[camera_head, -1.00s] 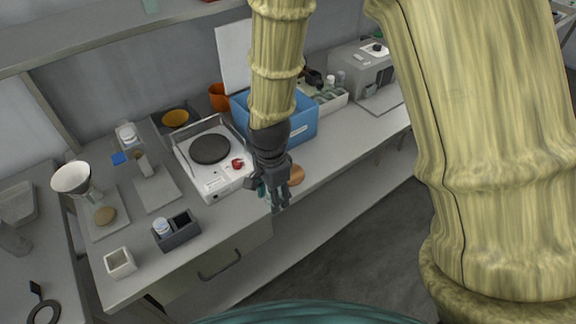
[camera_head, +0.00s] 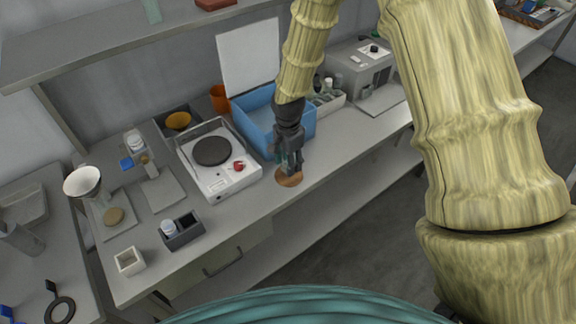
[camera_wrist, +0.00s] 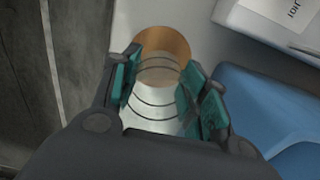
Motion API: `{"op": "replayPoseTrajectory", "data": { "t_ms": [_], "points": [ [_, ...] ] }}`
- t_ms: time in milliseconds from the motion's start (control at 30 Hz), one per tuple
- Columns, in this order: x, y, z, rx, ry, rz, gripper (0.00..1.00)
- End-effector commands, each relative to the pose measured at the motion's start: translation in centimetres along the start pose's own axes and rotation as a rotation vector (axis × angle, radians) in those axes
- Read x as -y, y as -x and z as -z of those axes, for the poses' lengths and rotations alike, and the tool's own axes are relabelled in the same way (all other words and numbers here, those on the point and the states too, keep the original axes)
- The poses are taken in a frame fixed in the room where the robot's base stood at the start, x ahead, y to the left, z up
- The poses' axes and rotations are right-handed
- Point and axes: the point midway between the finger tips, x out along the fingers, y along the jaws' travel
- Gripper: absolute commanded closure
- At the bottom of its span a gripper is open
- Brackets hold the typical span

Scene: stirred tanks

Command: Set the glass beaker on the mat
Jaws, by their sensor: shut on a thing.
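The glass beaker (camera_wrist: 155,103) is clear with dark ring lines and sits between the green finger pads in the wrist view. My gripper (camera_head: 290,167) is shut on it. In the wrist view my gripper (camera_wrist: 156,92) has one finger on each side of the glass. The mat (camera_head: 288,180) is a round orange-brown disc near the bench's front edge. The mat also shows beyond and through the beaker in the wrist view (camera_wrist: 165,40). My gripper is over the mat in the head view. I cannot tell whether the beaker's base touches the mat.
A white hot plate (camera_head: 225,178) with a dark round top and red knob stands left of the mat. A blue bin (camera_head: 300,130) stands close behind it, also at right in the wrist view (camera_wrist: 270,115). A dark two-slot holder (camera_head: 183,237) stands further left.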

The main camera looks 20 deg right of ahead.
Motion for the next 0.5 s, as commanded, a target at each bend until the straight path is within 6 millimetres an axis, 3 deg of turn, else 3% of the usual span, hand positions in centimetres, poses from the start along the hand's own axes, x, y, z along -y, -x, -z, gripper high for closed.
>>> {"op": "replayPoseTrajectory", "data": {
  "t_ms": [300,500],
  "points": [
    [-0.1,-2.6,-0.1,0.001,-0.001,-0.001,0.85],
    [-0.1,-3.1,-0.1,0.0,0.0,0.0,0.85]
  ]
}}
